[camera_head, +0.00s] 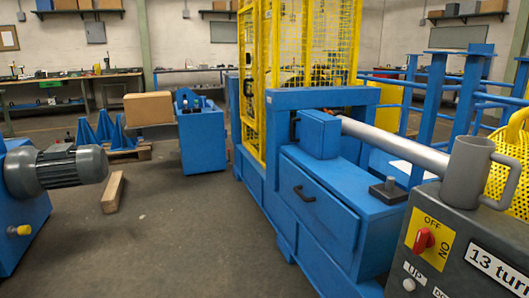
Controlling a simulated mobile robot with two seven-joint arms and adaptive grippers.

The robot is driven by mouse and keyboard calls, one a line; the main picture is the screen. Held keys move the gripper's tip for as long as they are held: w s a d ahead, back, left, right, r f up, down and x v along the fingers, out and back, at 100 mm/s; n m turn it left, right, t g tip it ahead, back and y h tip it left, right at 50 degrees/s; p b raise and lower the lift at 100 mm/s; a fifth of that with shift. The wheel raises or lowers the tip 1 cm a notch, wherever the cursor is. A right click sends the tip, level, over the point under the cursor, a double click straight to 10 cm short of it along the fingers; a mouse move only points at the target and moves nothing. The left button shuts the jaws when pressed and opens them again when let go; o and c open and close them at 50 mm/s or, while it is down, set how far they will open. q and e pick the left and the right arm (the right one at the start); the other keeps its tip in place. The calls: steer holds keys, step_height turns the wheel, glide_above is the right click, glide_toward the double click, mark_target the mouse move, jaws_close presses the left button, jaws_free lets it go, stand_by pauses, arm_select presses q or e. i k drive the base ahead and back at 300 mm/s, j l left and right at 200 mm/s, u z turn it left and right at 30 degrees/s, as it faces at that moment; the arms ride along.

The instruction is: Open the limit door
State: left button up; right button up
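A tall yellow mesh guard (296,45) stands upright on the blue machine (315,98) at the upper middle. Its frame looks closed, but I cannot tell where its door edge or latch is. Lower on the machine, a blue front panel (318,212) with a black handle (303,193) sits flush and shut. No label shows which of these is the limit door. Neither of my grippers is in view.
A grey control box (456,255) with a red switch (424,240) stands at the lower right, a grey mug-shaped part (467,172) above it. A motor (60,170) is at left. A wooden block (113,192) lies on the floor. The middle floor is clear.

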mark_target(309, 129)
steer(key=i+z, duration=0.25)
steer(key=i+j+z, duration=0.25)
steer(key=i, duration=0.15)
steer(key=i+j+z, duration=0.1)
steer(key=z, duration=0.3)
steer(key=i+j+z, duration=0.1)
steer(key=j+z, duration=0.15)
steer(key=z, duration=0.15)
steer(key=i+j+z, duration=0.1)
steer(key=z, duration=0.25)
steer(key=j+z, duration=0.45)
steer(key=j, duration=0.75)
steer(key=j+z, duration=0.1)
steer(key=j, duration=1.1)
steer(key=k, duration=0.05)
